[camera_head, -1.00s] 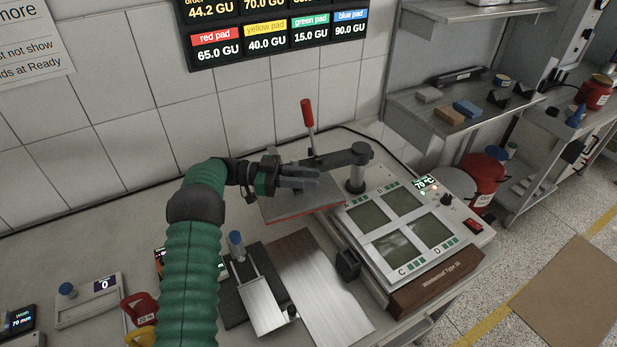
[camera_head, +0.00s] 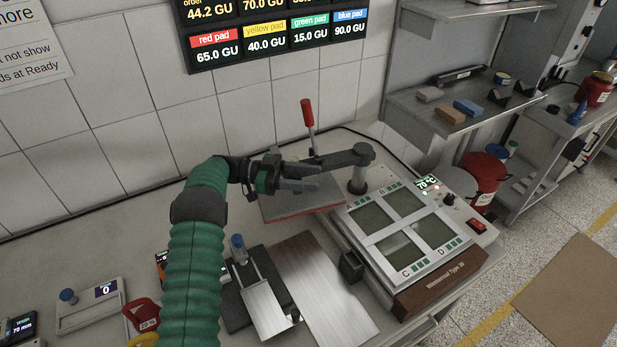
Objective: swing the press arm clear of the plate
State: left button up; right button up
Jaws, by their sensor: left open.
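The press arm (camera_head: 340,159) is a dark bar on a post, with an upright red handle (camera_head: 307,113) and a flat grey pressing head with a red lower edge (camera_head: 305,213). The arm points left from its post, and the head hangs left of the plate. The plate (camera_head: 403,232) is a light panel with four dark windows marked A to D; all of them show uncovered. My left gripper (camera_head: 318,179) is open, at the press arm just above the head and below the red handle. Whether its fingers touch the arm cannot be told. My right gripper is not in view.
A metal sheet (camera_head: 325,290) and a small slide device with a blue knob (camera_head: 238,243) lie in front of the head. A black block (camera_head: 351,266) stands by the plate's left edge. A red container (camera_head: 484,176) and shelf (camera_head: 430,115) are at the right.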

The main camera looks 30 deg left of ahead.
pick_arm(q)
jog(key=shift+s+a, duration=0.1)
jog(key=b+v, duration=0.2)
jog(key=v, duration=0.9)
jog(key=shift+f, duration=0.15)
jog(key=shift+a, duration=0.5)
jog(key=shift+d, duration=0.1)
jog(key=shift+s, duration=0.1)
